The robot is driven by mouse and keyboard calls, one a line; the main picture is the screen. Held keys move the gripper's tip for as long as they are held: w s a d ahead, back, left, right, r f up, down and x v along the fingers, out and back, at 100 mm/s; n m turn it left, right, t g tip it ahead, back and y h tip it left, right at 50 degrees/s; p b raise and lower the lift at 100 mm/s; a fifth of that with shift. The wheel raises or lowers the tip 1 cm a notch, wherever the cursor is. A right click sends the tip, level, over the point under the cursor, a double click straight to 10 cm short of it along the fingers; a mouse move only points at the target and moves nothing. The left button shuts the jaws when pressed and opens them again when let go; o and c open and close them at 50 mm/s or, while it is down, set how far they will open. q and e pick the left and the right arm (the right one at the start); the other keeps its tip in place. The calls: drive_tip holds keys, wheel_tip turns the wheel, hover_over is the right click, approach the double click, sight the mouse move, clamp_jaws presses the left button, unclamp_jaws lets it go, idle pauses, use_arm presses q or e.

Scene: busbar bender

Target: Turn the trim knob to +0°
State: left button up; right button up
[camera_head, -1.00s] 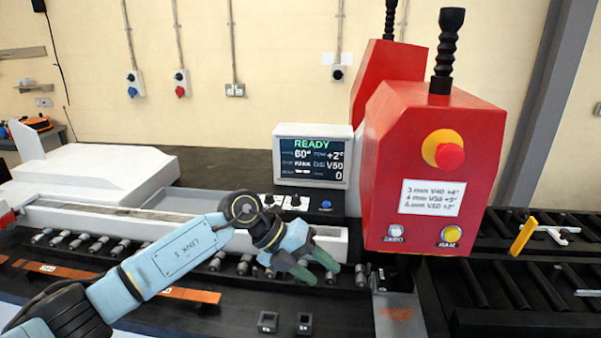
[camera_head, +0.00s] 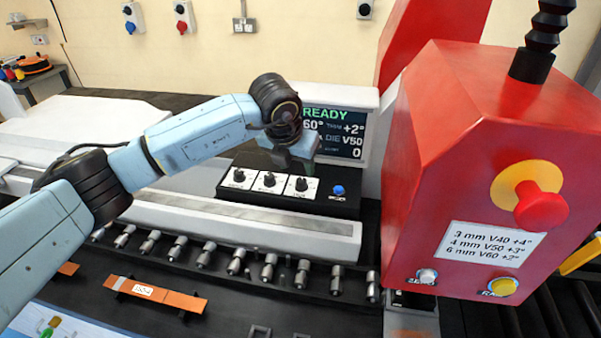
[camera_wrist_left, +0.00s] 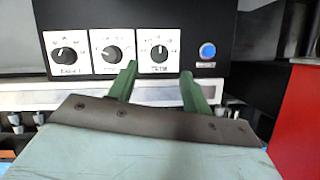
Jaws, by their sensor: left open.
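The trim knob (camera_wrist_left: 159,53) is the rightmost of three black knobs on white plates on a black control box; it also shows in the head view (camera_head: 301,184). The display (camera_head: 336,133) reads READY, 60°, trim +2°, DIE V50 and 0, partly covered by my arm. My left gripper (camera_wrist_left: 158,72) is open and empty. Its green fingertips point at the control box, one on each side of the trim knob's lower area in the wrist view. I cannot tell that they touch it. In the head view my wrist hides most of the fingers. The right gripper is not in view.
A blue button (camera_head: 339,190) sits right of the trim knob. The other two knobs (camera_head: 269,180) are to its left. The red machine housing (camera_head: 470,150) stands close on the right, with a red stop button (camera_head: 541,206). A roller row (camera_head: 236,262) runs in front.

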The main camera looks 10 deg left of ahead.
sight(301, 180)
use_arm(q)
drive_tip(key=x, duration=0.4)
drive_tip(key=shift+w+d+f+p, duration=0.1)
drive_tip(key=shift+w+f+p, duration=0.1)
drive_tip(key=shift+f+p, duration=0.15)
drive_tip(key=shift+x, duration=0.85)
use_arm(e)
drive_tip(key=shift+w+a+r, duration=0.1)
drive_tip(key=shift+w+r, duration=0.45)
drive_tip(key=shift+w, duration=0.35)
use_arm(q)
drive_tip(key=shift+c, duration=1.2)
drive_tip(key=c, duration=0.7)
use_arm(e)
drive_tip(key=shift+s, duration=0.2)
